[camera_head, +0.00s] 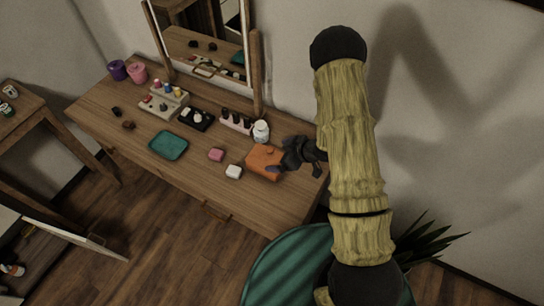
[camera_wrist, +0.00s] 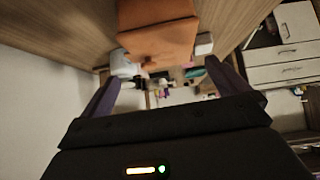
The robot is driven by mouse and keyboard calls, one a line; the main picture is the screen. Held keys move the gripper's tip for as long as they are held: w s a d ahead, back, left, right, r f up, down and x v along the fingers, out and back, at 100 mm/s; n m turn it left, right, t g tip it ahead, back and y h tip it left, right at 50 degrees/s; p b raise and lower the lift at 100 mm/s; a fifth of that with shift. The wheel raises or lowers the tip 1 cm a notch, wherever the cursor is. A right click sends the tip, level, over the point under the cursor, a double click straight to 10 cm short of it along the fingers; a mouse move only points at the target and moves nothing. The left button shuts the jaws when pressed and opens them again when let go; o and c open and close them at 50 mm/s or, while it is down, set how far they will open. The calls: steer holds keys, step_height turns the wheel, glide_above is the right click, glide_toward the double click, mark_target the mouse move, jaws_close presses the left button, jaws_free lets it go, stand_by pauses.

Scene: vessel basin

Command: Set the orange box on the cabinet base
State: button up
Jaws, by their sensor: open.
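The orange box (camera_head: 265,160) lies on the wooden dressing table near its right end. In the wrist view the box (camera_wrist: 155,28) fills the top middle, close to the camera. My gripper (camera_head: 280,164) is at the box's right side in the head view, low over the table. In the wrist view its two fingers (camera_wrist: 168,82) are spread apart, one at each side of the picture, with nothing clasped. The box lines up with the gap between them; I cannot tell how far it reaches in. A low open cabinet (camera_head: 50,245) stands at the lower left; its base is mostly hidden.
On the table (camera_head: 190,190) are a white block (camera_head: 234,172), a pink block (camera_head: 216,155), a white jar (camera_head: 261,131), a teal tray (camera_head: 168,146) and cosmetics racks. A mirror (camera_head: 205,45) stands behind. A green round seat (camera_head: 290,265) is in front; floor shows at left.

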steer(key=v, duration=0.5)
stand_by(0.4)
